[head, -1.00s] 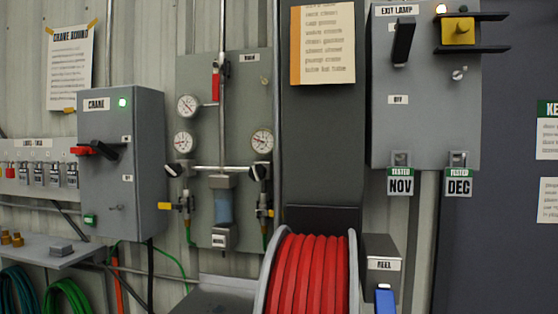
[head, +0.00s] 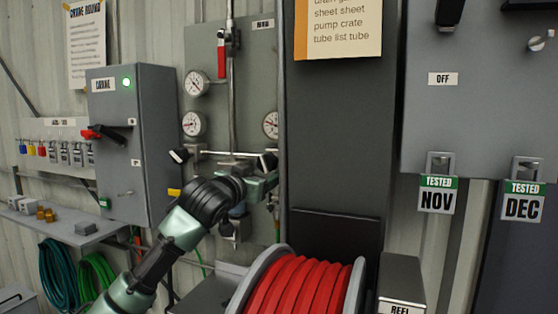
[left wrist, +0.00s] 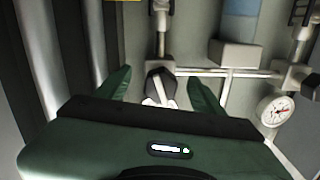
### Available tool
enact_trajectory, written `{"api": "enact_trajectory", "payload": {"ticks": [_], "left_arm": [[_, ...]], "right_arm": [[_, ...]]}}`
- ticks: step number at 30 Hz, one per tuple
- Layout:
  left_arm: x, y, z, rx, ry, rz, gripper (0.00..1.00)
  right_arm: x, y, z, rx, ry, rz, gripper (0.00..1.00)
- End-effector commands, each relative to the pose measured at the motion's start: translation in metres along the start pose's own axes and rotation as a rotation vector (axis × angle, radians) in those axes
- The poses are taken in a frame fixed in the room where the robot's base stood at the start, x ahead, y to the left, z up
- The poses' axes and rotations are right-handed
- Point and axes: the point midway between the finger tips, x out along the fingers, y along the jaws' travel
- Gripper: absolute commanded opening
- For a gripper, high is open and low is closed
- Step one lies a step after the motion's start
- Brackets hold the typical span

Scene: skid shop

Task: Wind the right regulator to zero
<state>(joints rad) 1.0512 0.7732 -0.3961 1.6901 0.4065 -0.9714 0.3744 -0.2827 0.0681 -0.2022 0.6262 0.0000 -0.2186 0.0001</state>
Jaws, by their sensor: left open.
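The right regulator's dark knob (left wrist: 158,88), with a pale bar across its face, shows between my fingers in the left wrist view. In the head view it is mostly hidden behind my left gripper (head: 266,178), which is at the right side of the grey gauge panel (head: 256,75). The gripper (left wrist: 159,80) is open, one green finger on each side of the knob; I cannot tell whether they touch it. The right gauge (head: 270,124) is partly cut off by a dark column. The left regulator's knob (head: 180,155) is clear of the gripper. My right gripper is not in view.
A dark column (head: 335,150) stands just right of the panel. A red hose reel (head: 305,288) is below it. The grey crane box (head: 130,160) is to the left. A red-handled valve (head: 222,58) is on the pipe above.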

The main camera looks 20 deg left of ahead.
Motion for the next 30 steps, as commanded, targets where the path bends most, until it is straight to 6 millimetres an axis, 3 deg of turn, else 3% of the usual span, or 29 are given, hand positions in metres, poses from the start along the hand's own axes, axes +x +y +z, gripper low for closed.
{"api": "enact_trajectory", "payload": {"ticks": [1, 5, 14, 21, 25, 30], "left_arm": [[-0.006, -0.002, -0.012, 0.003, 0.015, -0.003, 0.68], [-0.003, -0.003, -0.023, 0.000, 0.023, -0.003, 0.68], [0.045, -0.003, -0.025, 0.000, 0.021, -0.003, 0.68], [0.067, -0.003, -0.022, 0.001, 0.022, -0.004, 0.68], [0.069, -0.003, -0.021, 0.001, 0.024, -0.003, 0.68], [0.069, -0.003, -0.021, 0.001, 0.024, -0.003, 0.65]], "right_arm": [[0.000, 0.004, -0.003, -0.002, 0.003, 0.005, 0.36], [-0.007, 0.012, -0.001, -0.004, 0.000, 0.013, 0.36], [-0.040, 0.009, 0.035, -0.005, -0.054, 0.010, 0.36], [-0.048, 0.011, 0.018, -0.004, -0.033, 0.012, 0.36], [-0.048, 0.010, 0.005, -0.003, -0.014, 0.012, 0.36], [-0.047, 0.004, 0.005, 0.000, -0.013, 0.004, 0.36]]}}
